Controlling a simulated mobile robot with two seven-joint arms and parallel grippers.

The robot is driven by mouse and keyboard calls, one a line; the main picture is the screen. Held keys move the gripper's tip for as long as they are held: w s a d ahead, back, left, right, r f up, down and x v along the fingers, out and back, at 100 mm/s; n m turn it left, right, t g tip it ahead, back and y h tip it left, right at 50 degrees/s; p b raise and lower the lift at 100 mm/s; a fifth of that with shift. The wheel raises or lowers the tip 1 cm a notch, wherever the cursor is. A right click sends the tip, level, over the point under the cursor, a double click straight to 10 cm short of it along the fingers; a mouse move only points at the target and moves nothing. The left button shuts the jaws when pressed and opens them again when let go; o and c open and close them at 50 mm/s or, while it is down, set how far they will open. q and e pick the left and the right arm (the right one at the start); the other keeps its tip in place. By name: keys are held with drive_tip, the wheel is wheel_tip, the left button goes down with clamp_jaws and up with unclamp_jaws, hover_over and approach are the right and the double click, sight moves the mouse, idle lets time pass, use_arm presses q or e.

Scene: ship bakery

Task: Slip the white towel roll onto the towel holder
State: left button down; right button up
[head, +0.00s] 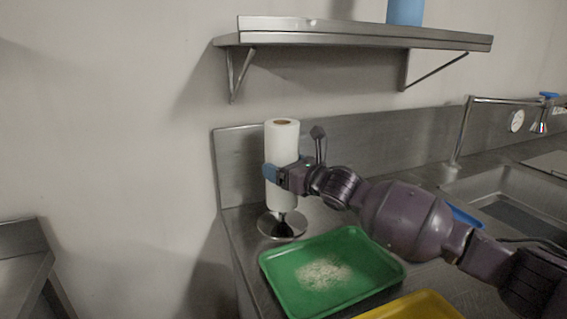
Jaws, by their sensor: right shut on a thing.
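The white towel roll (282,141) is upright over the towel holder at the left end of the steel counter. My right gripper (276,172) is shut on the roll at about mid-height, its blue fingertip against the roll's side. The towel holder (282,227) shows as a round, shiny metal base below the roll. The roll's lower end is a little above this base, with a short dark piece visible between them. How far the holder's post goes inside the roll is hidden. My left gripper is not in view.
A green tray (268,268) with pale crumbs lies in front of the holder, with a yellow tray (425,305) nearer. A wall shelf (350,37) hangs above. A sink (510,190) and faucet (462,135) are at the right. The counter's left edge is close to the holder.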

wheel_tip(320, 180, down, 3)
drive_tip(key=shift+w+f+b, duration=0.1)
drive_tip(key=shift+b, duration=0.3)
drive_tip(key=shift+f, duration=0.5)
idle(1.3)
drive_tip(key=shift+f, duration=0.55)
idle(0.4)
drive_tip(key=o, duration=0.7)
